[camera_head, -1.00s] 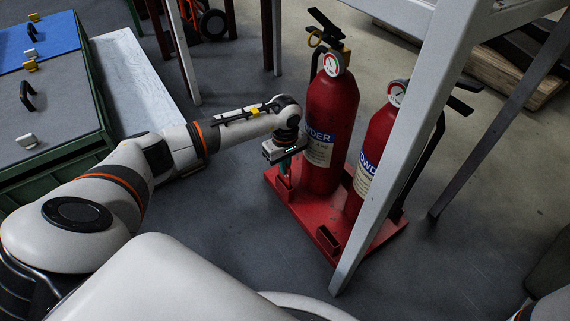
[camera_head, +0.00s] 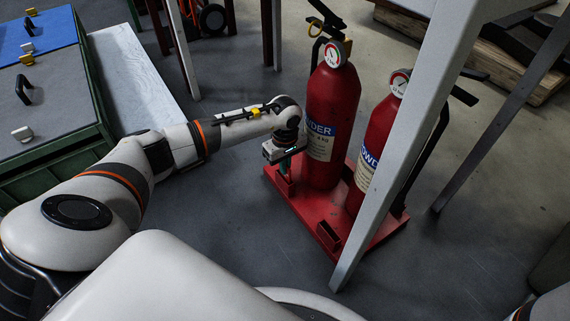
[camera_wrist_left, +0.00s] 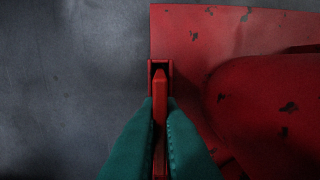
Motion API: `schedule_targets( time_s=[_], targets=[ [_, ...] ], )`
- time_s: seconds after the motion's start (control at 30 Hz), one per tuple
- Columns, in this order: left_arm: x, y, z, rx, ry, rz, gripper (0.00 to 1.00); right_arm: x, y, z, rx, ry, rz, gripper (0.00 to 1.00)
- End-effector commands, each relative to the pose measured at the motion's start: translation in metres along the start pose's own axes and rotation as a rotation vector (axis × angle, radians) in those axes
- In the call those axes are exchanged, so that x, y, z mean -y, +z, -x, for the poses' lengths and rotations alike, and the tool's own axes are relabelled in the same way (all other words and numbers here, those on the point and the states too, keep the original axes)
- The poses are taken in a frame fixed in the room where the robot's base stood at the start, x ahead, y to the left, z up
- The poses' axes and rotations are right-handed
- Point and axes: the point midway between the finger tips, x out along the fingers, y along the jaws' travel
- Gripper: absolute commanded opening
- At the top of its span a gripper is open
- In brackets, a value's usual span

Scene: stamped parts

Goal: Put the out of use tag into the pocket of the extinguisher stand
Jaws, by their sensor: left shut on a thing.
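The extinguisher stand (camera_head: 310,206) is a red base plate holding two red extinguishers. My left gripper (camera_head: 284,170) is over its left corner, pointing down, just above or at a small red pocket (camera_head: 283,186). In the left wrist view, the gripper's teal fingers (camera_wrist_left: 160,125) are shut on a thin red tag (camera_wrist_left: 160,112), seen edge-on. The tag's far end lines up with the open-topped pocket (camera_wrist_left: 160,64); I cannot tell how deep it is inside. The tag is not clear in the head view. My right gripper is not in view.
The near extinguisher (camera_head: 330,115) stands close beside my left gripper. The other extinguisher (camera_head: 376,145) is partly behind a grey table leg (camera_head: 392,170). A green crate (camera_head: 60,165) stands at left.

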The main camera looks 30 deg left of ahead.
Motion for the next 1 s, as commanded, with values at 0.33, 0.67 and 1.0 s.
schedule_targets(
  time_s=[0.33,0.67,1.0],
  targets=[
    [0.000,0.000,-0.008,0.000,-0.001,0.000,0.09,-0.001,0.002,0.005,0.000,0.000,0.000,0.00],
    [0.000,0.000,-0.008,0.000,-0.001,0.000,0.31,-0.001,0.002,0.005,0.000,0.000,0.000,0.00],
    [0.000,0.001,0.015,0.001,0.000,0.000,0.31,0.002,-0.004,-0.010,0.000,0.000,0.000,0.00]
  ],
)
